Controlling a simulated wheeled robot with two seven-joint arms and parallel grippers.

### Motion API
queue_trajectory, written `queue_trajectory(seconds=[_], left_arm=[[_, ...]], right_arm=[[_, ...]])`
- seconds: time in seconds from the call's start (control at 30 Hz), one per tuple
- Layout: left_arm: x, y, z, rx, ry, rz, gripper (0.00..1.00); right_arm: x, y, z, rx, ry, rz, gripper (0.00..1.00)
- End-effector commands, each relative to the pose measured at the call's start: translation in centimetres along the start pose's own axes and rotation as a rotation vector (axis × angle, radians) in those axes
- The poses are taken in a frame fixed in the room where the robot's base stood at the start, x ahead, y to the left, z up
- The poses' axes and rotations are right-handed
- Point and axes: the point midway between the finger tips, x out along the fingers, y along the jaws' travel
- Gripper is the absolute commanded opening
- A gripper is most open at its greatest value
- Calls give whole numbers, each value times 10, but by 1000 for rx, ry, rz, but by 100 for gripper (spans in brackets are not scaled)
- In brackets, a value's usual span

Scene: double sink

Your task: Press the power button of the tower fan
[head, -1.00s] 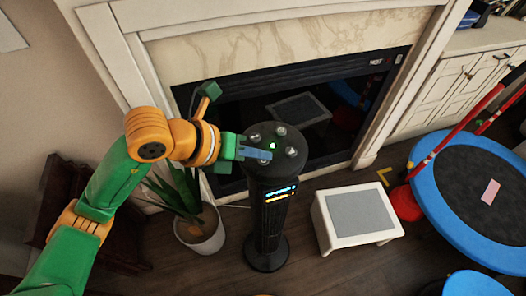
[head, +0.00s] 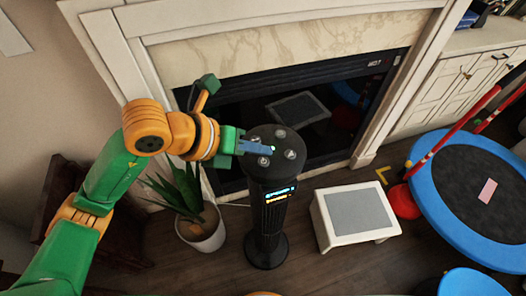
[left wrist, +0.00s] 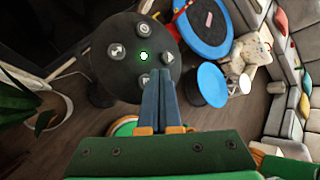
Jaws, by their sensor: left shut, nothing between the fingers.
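The black tower fan (head: 268,215) stands upright before the fireplace, its display lit. Its round top (left wrist: 125,35) carries several grey buttons around a green light (left wrist: 144,57). The button with what looks like a power symbol (left wrist: 144,27) is at the top in the left wrist view; it seems to be the right-hand button (head: 290,154) in the head view. My left gripper (head: 272,150) is shut and empty, its blue fingers over the fan top. In the left wrist view the fingertips (left wrist: 158,72) lie below the green light. I cannot tell whether they touch the top.
A potted plant (head: 202,232) stands left of the fan. A white step stool (head: 357,215) is to its right, with a blue-rimmed trampoline (head: 425,215) farther right. The dark fireplace (head: 335,125) is behind. Some bare floor lies in front.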

Motion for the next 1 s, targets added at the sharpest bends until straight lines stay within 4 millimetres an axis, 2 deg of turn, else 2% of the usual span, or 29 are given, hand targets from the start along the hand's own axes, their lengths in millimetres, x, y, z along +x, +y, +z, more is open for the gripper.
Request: queue_trajectory(seconds=[0.03, 0.37, 1.0], left_arm=[[-7, -5, 5, 1, -1, 0, 0], [-29, -21, 21, 0, 0, 1, 0], [-28, -21, 21, 0, 0, 0, 0]], right_arm=[[-9, 0, -1, 0, 0, 0, 71], [-33, 0, -3, 0, 0, 0, 71], [-32, 0, -3, 0, 0, 0, 71]])
